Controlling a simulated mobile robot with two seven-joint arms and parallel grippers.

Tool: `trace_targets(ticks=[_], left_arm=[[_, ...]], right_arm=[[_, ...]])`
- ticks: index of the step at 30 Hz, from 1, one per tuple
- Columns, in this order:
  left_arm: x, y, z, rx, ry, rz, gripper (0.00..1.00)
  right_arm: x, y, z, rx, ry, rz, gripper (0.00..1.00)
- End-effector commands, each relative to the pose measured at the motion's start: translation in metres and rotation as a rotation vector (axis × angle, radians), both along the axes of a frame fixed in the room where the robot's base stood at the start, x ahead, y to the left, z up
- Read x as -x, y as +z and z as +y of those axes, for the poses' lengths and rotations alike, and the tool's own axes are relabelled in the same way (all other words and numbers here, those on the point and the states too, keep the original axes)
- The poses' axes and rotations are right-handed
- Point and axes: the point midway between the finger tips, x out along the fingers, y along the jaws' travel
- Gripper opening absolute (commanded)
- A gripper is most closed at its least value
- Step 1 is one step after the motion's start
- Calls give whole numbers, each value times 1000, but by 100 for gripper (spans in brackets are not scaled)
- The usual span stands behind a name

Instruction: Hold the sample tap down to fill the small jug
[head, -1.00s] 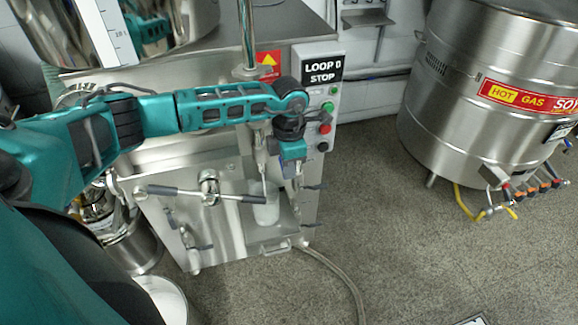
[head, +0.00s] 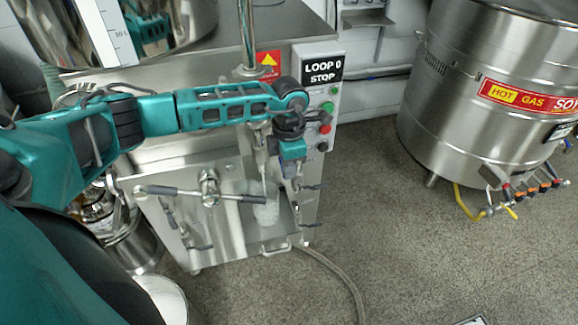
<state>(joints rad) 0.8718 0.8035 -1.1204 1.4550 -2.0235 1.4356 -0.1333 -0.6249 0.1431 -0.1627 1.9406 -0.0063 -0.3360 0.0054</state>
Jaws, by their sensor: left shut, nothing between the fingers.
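The small jug (head: 266,209), pale and see-through, stands on the ledge at the front of the steel mill cabinet. The sample tap's thin spout (head: 261,160) hangs above it, just left of my left gripper. My left gripper (head: 295,172) points down with its fingers shut and empty, to the upper right of the jug. My wrist hides the tap's upper part, so I cannot tell whether the gripper touches the tap lever. The fill level in the jug is not clear. My right gripper is not in view.
A black-handled crossbar valve (head: 209,190) sticks out left of the jug. A control box (head: 318,90) reading "LOOP 0 STOP" is behind my wrist. A large steel kettle (head: 490,110) stands at the right. A hose (head: 335,275) lies on otherwise open floor.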

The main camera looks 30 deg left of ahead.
Motion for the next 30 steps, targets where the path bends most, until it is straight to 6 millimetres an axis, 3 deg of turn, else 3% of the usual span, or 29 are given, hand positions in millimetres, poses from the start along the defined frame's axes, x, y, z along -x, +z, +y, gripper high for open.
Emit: trace_targets(ticks=[12,24,30], left_arm=[[0,16,1,-2,1,-1,0],[0,18,1,-3,2,-1,0],[-3,39,6,-3,5,-3,0]], right_arm=[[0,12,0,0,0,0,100],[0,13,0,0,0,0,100],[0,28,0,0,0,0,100]])
